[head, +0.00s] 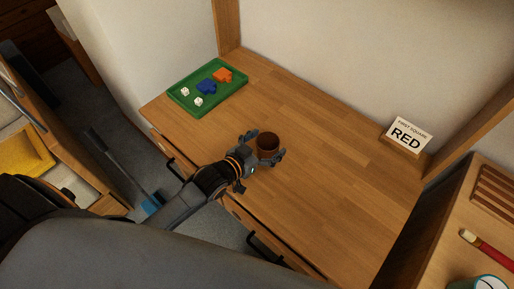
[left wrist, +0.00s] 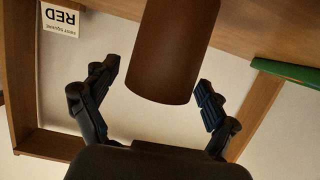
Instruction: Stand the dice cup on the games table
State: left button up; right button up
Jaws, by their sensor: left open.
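The dark brown dice cup (head: 268,141) appears to stand upright on the wooden games table (head: 325,185), its open mouth facing up. My left gripper (head: 264,148) is open around the cup, with one finger on each side. In the left wrist view, which is upside down, the cup (left wrist: 170,50) shows between the two spread fingers (left wrist: 157,75), with visible gaps on both sides. The cup's base is out of that frame. My right gripper is in neither view.
A green tray (head: 237,99) with blue and orange pieces and white dice sits at the table's back left. A card reading "FIRST SQUARE RED" (head: 407,135) stands at the back right. The table's middle and right are clear.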

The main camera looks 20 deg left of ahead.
pick_arm(q)
jog(key=v, duration=1.1)
jog(key=shift+s, duration=0.35)
jog(key=shift+a, duration=0.15)
